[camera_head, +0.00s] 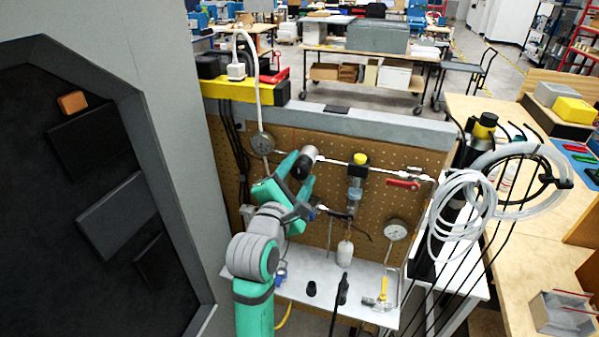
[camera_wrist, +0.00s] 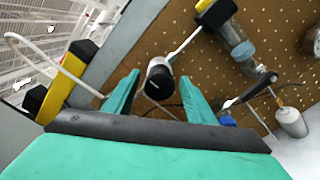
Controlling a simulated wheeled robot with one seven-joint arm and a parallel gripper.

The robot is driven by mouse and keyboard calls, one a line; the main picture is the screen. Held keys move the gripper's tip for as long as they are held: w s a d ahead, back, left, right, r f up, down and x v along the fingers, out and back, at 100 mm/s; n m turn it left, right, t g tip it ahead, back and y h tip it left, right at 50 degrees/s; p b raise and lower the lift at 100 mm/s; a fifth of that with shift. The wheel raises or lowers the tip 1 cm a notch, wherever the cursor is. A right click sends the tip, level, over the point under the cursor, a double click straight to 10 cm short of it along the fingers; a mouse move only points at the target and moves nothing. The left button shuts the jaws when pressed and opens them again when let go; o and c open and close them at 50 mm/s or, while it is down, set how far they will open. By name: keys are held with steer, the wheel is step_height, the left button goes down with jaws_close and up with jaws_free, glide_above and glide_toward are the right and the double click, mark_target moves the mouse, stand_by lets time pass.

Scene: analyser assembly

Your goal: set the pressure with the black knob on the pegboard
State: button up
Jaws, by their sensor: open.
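The black knob (camera_head: 301,168) is on the pegboard (camera_head: 390,203), at the left end of a horizontal pipe run. In the wrist view the knob (camera_wrist: 159,79) shows its dark round face between my two fingers. My gripper (camera_head: 302,168) is open, its green fingers on either side of the knob; in the wrist view my gripper (camera_wrist: 157,88) shows a gap beside each finger. A round gauge (camera_head: 262,143) is mounted left of the knob. A second gauge (camera_head: 394,230) is at the lower right. Neither dial reading is legible.
A red-handled valve (camera_head: 403,183) and a yellow-topped regulator (camera_head: 359,160) sit right of the knob. A white shelf (camera_head: 325,277) below holds small parts. Coiled clear tubing (camera_head: 465,215) hangs at the right. A large grey cabinet (camera_head: 170,120) stands close at the left.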

steer(key=c, duration=1)
steer(key=shift+c, duration=0.2)
